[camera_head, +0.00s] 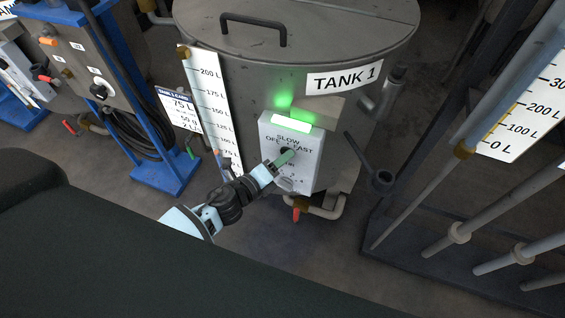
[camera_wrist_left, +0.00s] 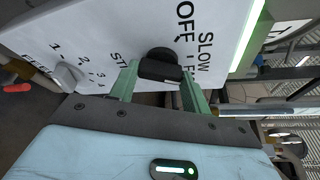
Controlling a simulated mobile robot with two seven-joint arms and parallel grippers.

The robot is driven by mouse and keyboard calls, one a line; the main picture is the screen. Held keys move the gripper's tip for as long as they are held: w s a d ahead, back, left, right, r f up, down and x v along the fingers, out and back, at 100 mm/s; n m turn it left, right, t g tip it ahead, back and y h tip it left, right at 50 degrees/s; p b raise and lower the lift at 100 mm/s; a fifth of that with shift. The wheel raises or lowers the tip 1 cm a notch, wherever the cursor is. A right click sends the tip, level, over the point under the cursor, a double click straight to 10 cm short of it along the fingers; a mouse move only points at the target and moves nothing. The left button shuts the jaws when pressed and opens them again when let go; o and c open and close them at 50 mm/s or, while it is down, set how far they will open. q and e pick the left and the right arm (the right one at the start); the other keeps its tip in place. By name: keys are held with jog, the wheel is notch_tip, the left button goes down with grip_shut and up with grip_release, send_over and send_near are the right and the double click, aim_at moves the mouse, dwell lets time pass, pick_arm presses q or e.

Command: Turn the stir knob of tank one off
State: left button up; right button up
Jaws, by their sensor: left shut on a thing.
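Tank one (camera_head: 225,75) is a grey metal drum with a "TANK 1" label. A white control box (camera_head: 312,150) is on its front, marked OFF, SLOW and FAST, with a lit green lamp (camera_head: 291,122) on top. The black stir knob (camera_wrist_left: 160,68) sits on the box's face beside the OFF and SLOW marks. My left gripper (camera_head: 285,158) reaches it from the lower left. In the left wrist view its green fingers (camera_wrist_left: 158,86) are on both sides of the knob, shut on it. Which mark the knob points to I cannot tell. My right gripper is not in view.
A second, grey knob (camera_wrist_left: 68,76) with a numbered scale is on the same panel. A volume scale (camera_head: 210,100) stands left of the box. A pipe with an orange-red tip (camera_head: 296,214) is below it. A dark rack with rods (camera_head: 460,234) is at right.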

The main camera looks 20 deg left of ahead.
pick_arm(q)
jog(key=n+b, duration=0.2)
jog(key=n+t+h+b, duration=0.1)
jog(key=n+b, duration=0.1)
jog(key=shift+f, duration=0.35)
jog(key=shift+n+t+b, duration=0.5)
jog(key=shift+n+b, duration=0.2)
jog(key=shift+n, duration=0.2)
jog(key=shift+c, duration=0.2)
jog(key=n+t+b, duration=0.1)
jog(key=n, duration=0.2)
jog(key=n+t+b, duration=0.1)
jog(key=n+b, duration=0.1)
jog(key=n, duration=0.1)
jog(key=n+t+b, duration=0.1)
jog(key=n, duration=0.2)
jog(key=shift+n+t+y, duration=0.3)
jog(key=shift+n+y, duration=0.1)
jog(key=shift+d, duration=0.1)
jog(key=o, duration=1)
jog(key=shift+s, duration=0.1)
jog(key=v, duration=0.7)
jog(key=shift+s+b, duration=0.3)
